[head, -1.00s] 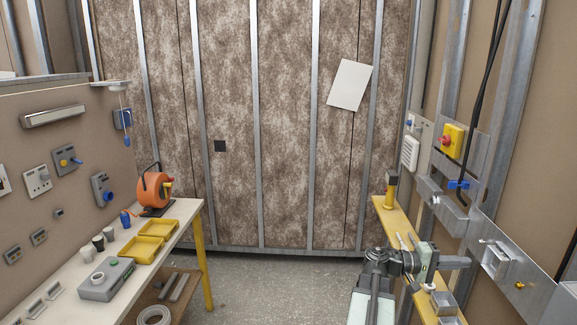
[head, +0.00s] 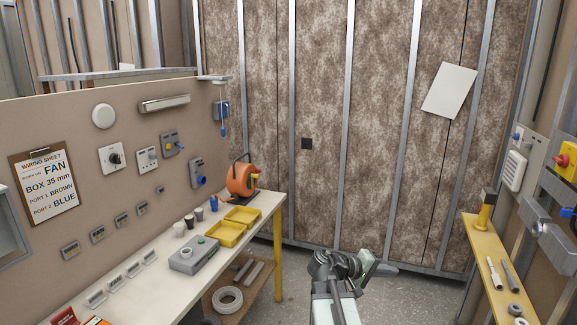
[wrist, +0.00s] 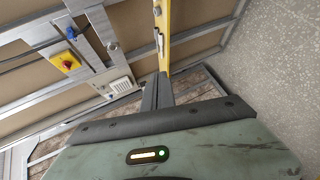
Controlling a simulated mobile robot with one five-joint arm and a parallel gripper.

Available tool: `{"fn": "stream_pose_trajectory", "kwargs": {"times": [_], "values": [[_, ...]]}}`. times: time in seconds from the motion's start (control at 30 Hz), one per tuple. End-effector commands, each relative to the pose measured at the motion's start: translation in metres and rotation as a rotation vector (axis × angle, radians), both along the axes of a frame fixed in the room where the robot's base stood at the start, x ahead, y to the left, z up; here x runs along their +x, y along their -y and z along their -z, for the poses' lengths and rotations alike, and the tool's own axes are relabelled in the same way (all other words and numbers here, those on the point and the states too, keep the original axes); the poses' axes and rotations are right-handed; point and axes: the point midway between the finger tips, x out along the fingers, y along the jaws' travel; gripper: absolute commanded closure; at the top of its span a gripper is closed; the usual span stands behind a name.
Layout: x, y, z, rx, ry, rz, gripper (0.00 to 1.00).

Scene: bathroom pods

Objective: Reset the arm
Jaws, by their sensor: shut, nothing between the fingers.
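My gripper (wrist: 157,82) shows in the wrist view as narrow dark fingers pressed together, with nothing between them. Its grey-green body (wrist: 170,152) fills the bottom of that view. In the head view my arm (head: 335,285) rises from the bottom edge, right of the centre. Its grey-green gripper body (head: 367,262) is at the upper right of the arm, over the open floor between the two benches. The fingers are small there and point to the right.
A white bench (head: 150,245) at left carries yellow trays (head: 225,235), a grey box (head: 193,255) and an orange reel (head: 242,180). A narrow yellow shelf (head: 483,250) with small tools is at right. Grey floor (head: 405,300) between them is clear.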

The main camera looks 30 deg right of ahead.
Motion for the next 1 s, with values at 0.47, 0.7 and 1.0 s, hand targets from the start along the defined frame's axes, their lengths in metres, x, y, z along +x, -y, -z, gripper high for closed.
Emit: {"fn": "stream_pose_trajectory", "kwargs": {"times": [0.47,0.7,1.0], "values": [[0.088,-0.362,0.142,0.865,0.079,-0.296,1.00],[0.068,-0.442,0.158,1.217,0.073,-0.242,1.00],[0.065,-0.445,0.158,1.232,0.065,-0.233,1.00]]}}
